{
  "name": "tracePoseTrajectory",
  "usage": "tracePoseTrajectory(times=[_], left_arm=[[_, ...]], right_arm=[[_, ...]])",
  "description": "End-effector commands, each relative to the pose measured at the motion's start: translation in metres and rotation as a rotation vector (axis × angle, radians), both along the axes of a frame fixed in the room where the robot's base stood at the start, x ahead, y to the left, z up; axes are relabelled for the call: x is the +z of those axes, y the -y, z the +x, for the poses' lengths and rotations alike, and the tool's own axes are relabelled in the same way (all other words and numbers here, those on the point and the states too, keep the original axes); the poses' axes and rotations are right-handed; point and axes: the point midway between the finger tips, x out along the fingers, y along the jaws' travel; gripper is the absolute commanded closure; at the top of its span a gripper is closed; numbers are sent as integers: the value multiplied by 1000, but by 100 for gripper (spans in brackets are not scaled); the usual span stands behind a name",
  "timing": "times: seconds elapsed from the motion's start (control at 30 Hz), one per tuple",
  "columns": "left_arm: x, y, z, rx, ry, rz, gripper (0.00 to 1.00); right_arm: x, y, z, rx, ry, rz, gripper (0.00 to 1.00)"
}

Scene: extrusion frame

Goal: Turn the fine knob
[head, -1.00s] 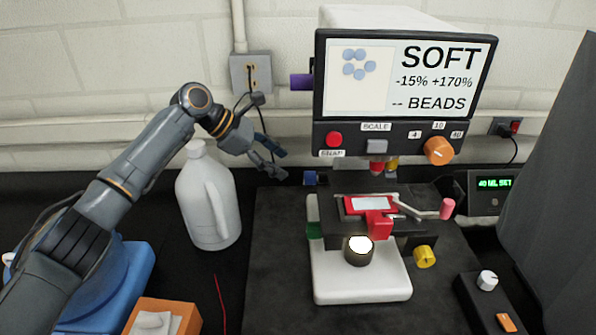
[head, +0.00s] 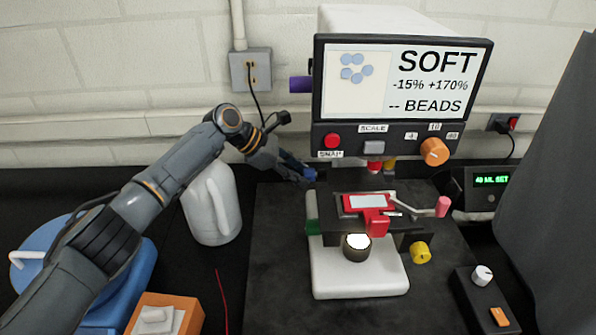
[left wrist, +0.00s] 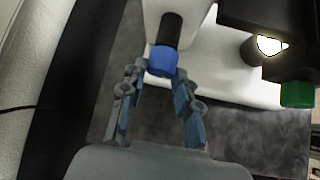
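The microscope (head: 362,270) has a tilted screen reading SOFT. A blue knob (head: 310,175) sticks out on its left side; it shows large on a dark shaft in the left wrist view (left wrist: 163,61). My left gripper (head: 297,170) is at the blue knob. In the left wrist view its fingers (left wrist: 160,88) are apart, with the knob at the gap between their tips; I cannot tell whether they touch it. A green knob (left wrist: 297,95) sits lower, to the right. No label marking the fine knob is readable. My right gripper is not in view.
A white jug (head: 212,207) stands just below my left forearm. A purple knob (head: 300,84) sticks out by the screen. A yellow knob (head: 421,253) and a pink-tipped lever (head: 442,206) are on the microscope's right. A wall outlet (head: 250,71) is behind.

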Motion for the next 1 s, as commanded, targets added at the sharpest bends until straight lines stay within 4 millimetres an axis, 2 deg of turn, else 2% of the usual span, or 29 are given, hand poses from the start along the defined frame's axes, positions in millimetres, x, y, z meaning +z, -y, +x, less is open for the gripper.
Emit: tracePoseTrajectory(times=[0.07, 0.27, 0.47, 0.7, 1.0], left_arm=[[0, 0, 0, 0, 1, 0, 100], [2, 0, 0, 0, 13, 0, 100], [5, 0, -2, 0, 82, -2, 100], [4, 0, -5, 0, 250, -3, 100], [-1, 0, -7, 0, 465, -2, 100]], right_arm=[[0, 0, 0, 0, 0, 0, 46], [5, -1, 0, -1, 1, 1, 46], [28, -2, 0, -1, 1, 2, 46], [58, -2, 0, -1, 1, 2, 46], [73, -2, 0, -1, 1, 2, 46]])
